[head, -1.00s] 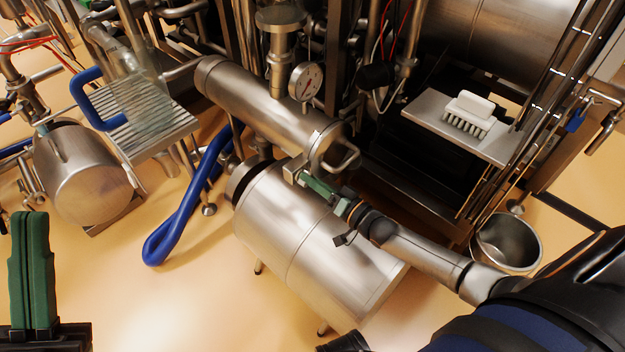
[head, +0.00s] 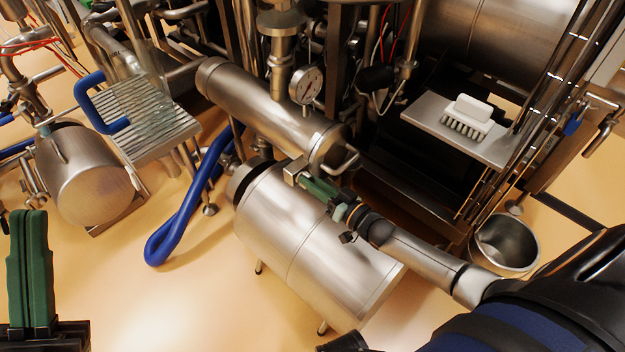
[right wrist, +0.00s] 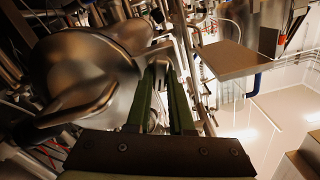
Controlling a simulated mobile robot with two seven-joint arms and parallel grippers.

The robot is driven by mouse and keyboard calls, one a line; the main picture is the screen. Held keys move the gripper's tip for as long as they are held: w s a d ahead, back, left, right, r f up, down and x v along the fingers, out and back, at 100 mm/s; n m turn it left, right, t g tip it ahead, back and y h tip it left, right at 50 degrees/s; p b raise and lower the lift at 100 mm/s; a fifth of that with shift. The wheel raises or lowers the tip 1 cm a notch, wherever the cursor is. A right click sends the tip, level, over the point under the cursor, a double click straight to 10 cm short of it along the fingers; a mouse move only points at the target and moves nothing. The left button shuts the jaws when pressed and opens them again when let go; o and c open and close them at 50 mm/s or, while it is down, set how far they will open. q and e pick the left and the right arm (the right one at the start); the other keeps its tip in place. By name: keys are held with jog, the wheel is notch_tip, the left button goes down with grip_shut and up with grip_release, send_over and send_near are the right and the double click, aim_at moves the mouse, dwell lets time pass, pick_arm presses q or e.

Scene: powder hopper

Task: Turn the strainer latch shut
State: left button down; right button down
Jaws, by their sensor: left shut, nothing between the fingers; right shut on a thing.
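The strainer (head: 262,113) is a horizontal steel cylinder in the middle of the head view. Its near end has a looped handle, and the rounded end and handle also show large in the right wrist view (right wrist: 85,85). My right gripper (head: 308,184) is at the underside of that end. Its green fingers (right wrist: 163,75) are closed on a small steel piece, which appears to be the strainer latch (head: 294,171). The fingers partly hide the latch, so its exact angle cannot be told. My left gripper (head: 29,218) is shut and empty at the far left, away from the strainer.
A large steel drum (head: 305,245) lies just below my right gripper. A pressure gauge (head: 305,84) stands above the strainer. A blue hose (head: 185,210) loops at left. A shelf (head: 425,113) with a white brush (head: 469,116) and a steel bucket (head: 505,243) are at right.

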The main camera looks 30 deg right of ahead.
pick_arm(q)
jog(key=shift+r+p, duration=0.4)
jog(key=shift+r, duration=0.05)
pick_arm(e)
jog(key=shift+n, duration=2.1)
jog(key=c, duration=1.1)
grip_release()
jog(key=shift+s, duration=0.15)
